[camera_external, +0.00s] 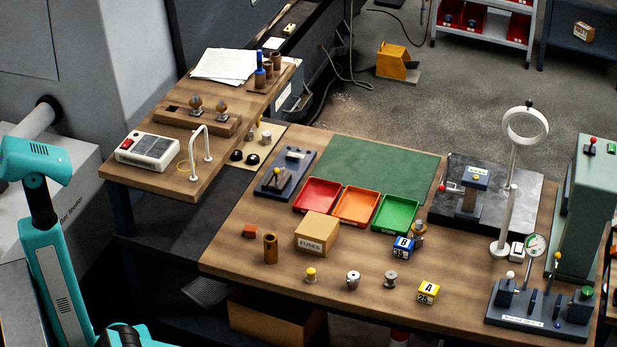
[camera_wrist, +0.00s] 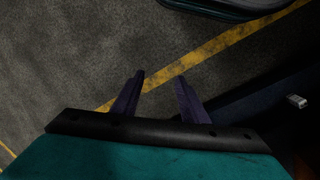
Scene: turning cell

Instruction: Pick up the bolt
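I cannot clearly make out a bolt in either view. Small parts stand on the wooden bench's front half in the external view: a brown cylinder (camera_external: 270,248), a yellow-topped part (camera_external: 311,275), a silver part (camera_external: 353,280) and a grey flanged part (camera_external: 391,280). Any of these may be the bolt, but they are too small to tell. My gripper (camera_wrist: 160,78) shows in the wrist view with its two dark fingers apart and nothing between them. It hangs over the grey floor with a yellow line, away from the small parts. The external view does not show the fingers.
A fuses box (camera_external: 317,234), red (camera_external: 318,195), orange (camera_external: 356,206) and green (camera_external: 396,213) trays, and number tags surround the parts. A ring-topped stand (camera_external: 511,205) and a gauge fixture (camera_external: 538,315) rise at the right. A side table (camera_external: 215,175) adjoins the bench at left.

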